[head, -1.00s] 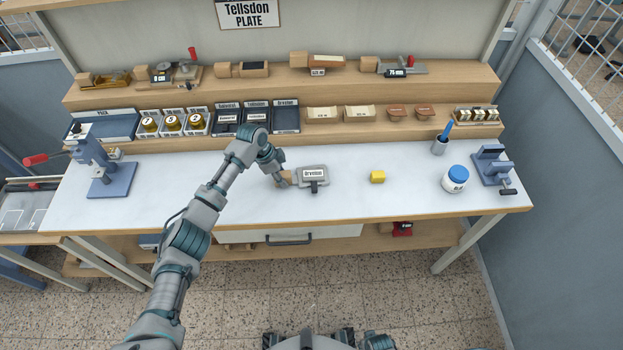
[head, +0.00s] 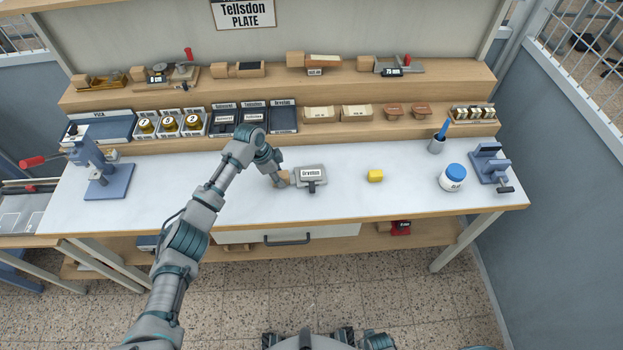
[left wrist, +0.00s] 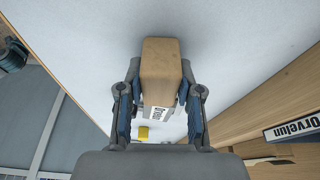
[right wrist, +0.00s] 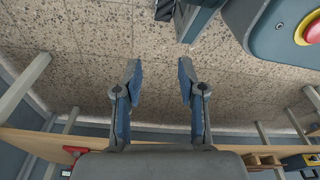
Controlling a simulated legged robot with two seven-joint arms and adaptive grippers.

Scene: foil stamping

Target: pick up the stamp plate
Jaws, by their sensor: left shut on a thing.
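The sign (head: 243,13) reads "Tellsdon PLATE". Dark trays stand on the lower shelf; the middle one (head: 252,122), labelled Tellsdon, has a small labelled plate in it. The Orvelun tray (head: 284,121) to its right looks empty. On the white table is a grey holder (head: 311,185) with a label seeming to read Orvelun. My left gripper (head: 282,180) is at its left side, shut on a wooden block (left wrist: 160,60) that shows between the fingers in the left wrist view, a white label at its end. My right gripper (right wrist: 158,68) is open and empty, over the speckled floor.
A blue press (head: 95,165) with a red-tipped lever stands at the left. Free white table lies between the press and my left arm.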

